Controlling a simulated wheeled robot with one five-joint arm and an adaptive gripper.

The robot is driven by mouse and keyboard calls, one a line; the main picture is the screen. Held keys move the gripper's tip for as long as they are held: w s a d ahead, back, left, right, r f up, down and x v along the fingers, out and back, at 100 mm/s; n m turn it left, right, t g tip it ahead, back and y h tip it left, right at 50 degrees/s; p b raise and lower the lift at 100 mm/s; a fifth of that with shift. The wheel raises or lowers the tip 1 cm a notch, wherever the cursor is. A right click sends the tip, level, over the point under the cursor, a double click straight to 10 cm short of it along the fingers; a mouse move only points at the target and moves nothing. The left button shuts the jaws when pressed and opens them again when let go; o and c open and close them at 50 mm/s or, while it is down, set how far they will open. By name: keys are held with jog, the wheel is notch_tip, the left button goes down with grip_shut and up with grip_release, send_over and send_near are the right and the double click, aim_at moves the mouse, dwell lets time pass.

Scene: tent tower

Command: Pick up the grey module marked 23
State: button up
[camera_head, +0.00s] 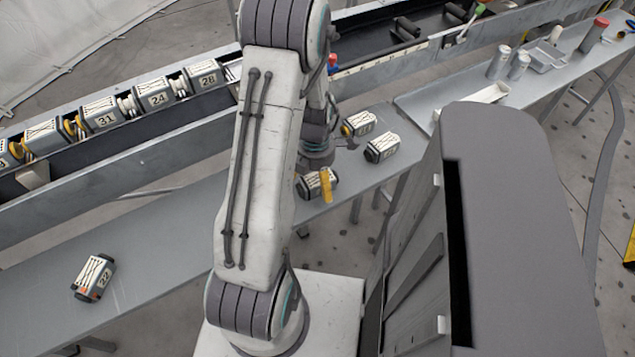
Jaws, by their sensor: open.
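My gripper (322,166) is open, partly hidden behind my own arm, low over the grey table (215,215). A grey module (312,186) with a yellow part lies just below and in front of it; its number is hidden. I cannot tell whether the jaws touch it. Two more grey modules lie to the right of the gripper, a nearer one (382,148) and a farther one with a yellow end (358,124). Their numbers are too small to read surely. I cannot tell which module is marked 23.
Another module (93,278), apparently marked 22, lies at the table's left. Modules marked 31 (103,115), 24 (155,95) and 28 (206,76) sit in a long metal trough behind. A second table (440,103) at right holds cups and trays. The table's left middle is clear.

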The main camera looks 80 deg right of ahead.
jog(key=shift+f, duration=0.2)
jog(key=c, duration=1.4)
